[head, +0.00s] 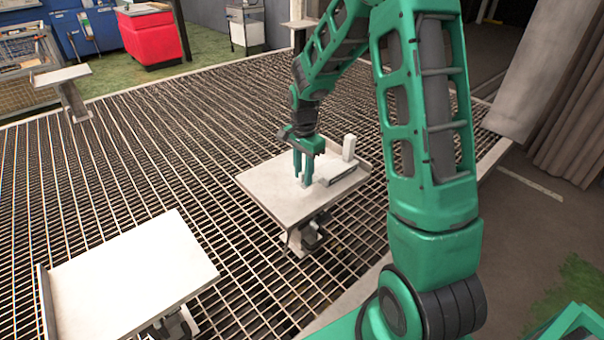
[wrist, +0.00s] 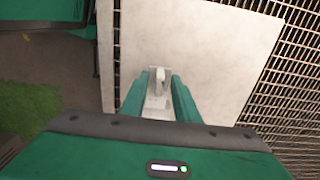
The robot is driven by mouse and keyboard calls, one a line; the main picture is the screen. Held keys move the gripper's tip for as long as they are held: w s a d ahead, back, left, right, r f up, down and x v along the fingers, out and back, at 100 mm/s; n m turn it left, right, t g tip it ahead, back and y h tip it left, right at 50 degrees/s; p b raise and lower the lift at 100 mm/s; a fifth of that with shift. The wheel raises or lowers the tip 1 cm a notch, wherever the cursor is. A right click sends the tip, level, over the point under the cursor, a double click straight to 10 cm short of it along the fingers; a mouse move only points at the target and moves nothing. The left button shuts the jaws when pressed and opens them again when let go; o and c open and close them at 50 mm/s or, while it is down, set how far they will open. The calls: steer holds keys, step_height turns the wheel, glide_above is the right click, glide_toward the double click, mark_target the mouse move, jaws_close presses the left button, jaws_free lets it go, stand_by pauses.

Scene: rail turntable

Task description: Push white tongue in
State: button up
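A small white upright piece, which looks like the white tongue (wrist: 159,78), stands on a pale plate between my finger tips in the wrist view. My gripper (head: 303,182) points down over a white-topped table (head: 270,200) in the head view. Its two green fingers (wrist: 159,90) are apart, one on each side of the piece, with a narrow gap visible between them. I cannot tell whether either finger touches it. A grey bar-like part (head: 341,173) lies just right of the fingers. A white block (head: 349,147) stands upright behind that part. The fingers partly hide the tongue in the head view.
A second white-topped table (head: 125,275) stands at the front left, and a smaller one (head: 62,74) at the far left. The floor is metal grating (head: 150,150). A red cabinet (head: 152,38) stands at the back. A grey curtain (head: 570,120) hangs at the right.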

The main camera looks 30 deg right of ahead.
jaws_close()
stand_by(1.3)
